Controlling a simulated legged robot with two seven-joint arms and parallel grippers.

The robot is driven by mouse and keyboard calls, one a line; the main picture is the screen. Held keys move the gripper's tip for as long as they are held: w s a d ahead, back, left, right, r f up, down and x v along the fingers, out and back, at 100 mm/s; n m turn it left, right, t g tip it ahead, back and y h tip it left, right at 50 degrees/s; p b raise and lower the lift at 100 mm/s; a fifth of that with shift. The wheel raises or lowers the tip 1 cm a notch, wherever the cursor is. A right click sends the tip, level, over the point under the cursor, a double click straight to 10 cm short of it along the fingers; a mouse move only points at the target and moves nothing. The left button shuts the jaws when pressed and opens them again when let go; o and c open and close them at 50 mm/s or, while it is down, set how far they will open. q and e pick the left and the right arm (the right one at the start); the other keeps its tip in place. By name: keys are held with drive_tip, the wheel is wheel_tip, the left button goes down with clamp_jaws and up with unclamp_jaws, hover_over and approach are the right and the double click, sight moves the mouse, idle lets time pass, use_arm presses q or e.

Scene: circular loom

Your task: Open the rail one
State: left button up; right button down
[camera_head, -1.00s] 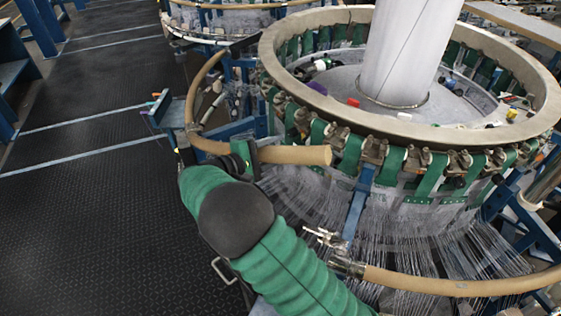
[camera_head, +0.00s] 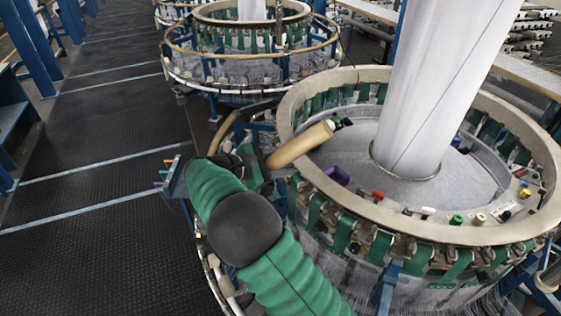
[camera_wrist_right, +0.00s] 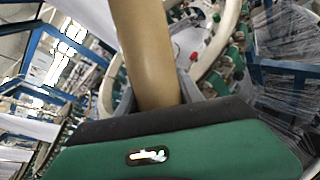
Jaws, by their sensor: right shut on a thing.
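The tan rail section (camera_head: 300,145) shows in the head view as a thick tube. It slants up and right, with its free end over the near-left edge of the loom's upper ring. My right gripper (camera_head: 256,172) is at its lower end, mostly hidden behind my green-sleeved arm. In the right wrist view the rail (camera_wrist_right: 145,55) runs up from between the fingers of my right gripper (camera_wrist_right: 158,103), which is shut on it. The rail's hinge end is hidden behind my arm. My left gripper is not in view.
The loom's beige upper ring (camera_head: 400,218) surrounds a grey disc and a large white roll (camera_head: 430,90). Green straps and small coloured items line the ring. A second loom (camera_head: 250,80) stands behind. The dark floor aisle (camera_head: 100,160) on the left is clear.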

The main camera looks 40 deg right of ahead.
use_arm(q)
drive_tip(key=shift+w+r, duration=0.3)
use_arm(e)
drive_tip(key=shift+w+a, duration=0.1)
drive_tip(key=shift+w, duration=0.35)
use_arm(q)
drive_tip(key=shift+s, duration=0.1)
use_arm(e)
drive_tip(key=c, duration=1)
unclamp_jaws()
drive_tip(key=shift+c, duration=0.2)
drive_tip(key=shift+o, duration=1.1)
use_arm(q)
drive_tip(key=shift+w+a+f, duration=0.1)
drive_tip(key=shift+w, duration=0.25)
use_arm(e)
drive_tip(key=shift+o, duration=0.3)
drive_tip(key=shift+w, duration=0.2)
